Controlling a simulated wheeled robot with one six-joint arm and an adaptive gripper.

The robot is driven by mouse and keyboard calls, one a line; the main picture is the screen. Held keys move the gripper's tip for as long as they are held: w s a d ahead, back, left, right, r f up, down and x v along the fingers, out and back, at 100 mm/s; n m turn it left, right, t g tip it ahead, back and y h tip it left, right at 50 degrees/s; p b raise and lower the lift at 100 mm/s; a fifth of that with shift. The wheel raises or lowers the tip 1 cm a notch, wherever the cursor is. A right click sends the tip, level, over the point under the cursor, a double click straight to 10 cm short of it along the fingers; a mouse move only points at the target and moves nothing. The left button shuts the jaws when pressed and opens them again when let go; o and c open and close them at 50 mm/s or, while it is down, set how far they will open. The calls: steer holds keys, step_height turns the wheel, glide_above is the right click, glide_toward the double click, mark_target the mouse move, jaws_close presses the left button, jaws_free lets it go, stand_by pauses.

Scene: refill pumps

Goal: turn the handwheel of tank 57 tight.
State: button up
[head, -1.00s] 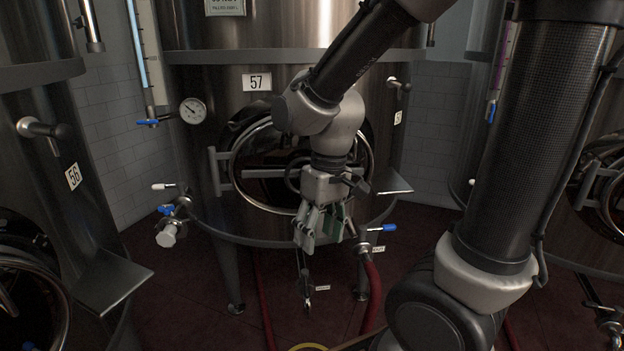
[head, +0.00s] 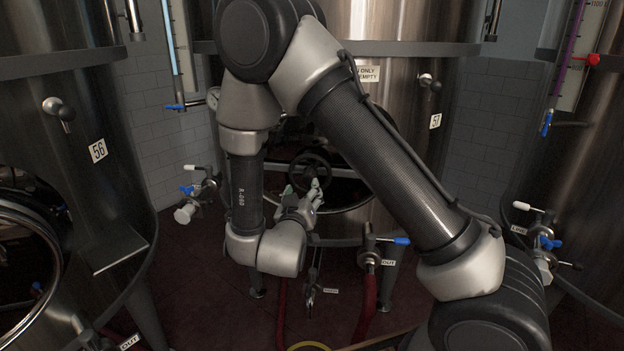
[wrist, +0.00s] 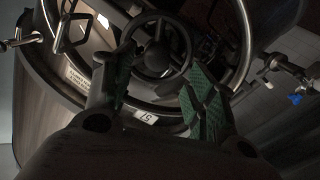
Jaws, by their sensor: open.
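The dark handwheel (head: 312,160) sits in front of the round manway of tank 57 (head: 395,103) in the head view. In the wrist view the handwheel (wrist: 158,48), with its round hub and spokes, is just beyond the fingertips. My gripper (head: 300,194) is in front of the wheel's lower part in the head view, pointing up toward it. In the wrist view my gripper (wrist: 160,64) is open, its green-padded fingers spread to either side of the wheel's lower rim. I cannot tell whether they touch it. My arm hides part of the tank front.
Tank 56 (head: 50,105) stands left, with a shelf (head: 118,245). A valve (head: 192,195) juts out left of the manway. The blue-handled outlet valve (head: 375,240) and red hose (head: 366,300) are below right. Another tank (head: 590,200) is at the right edge.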

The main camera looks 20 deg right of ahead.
mark_target(307, 180)
steer(key=x, duration=0.8)
steer(key=shift+r, duration=0.35)
steer(key=shift+s, duration=0.1)
steer(key=shift+c, duration=0.5)
jaws_close()
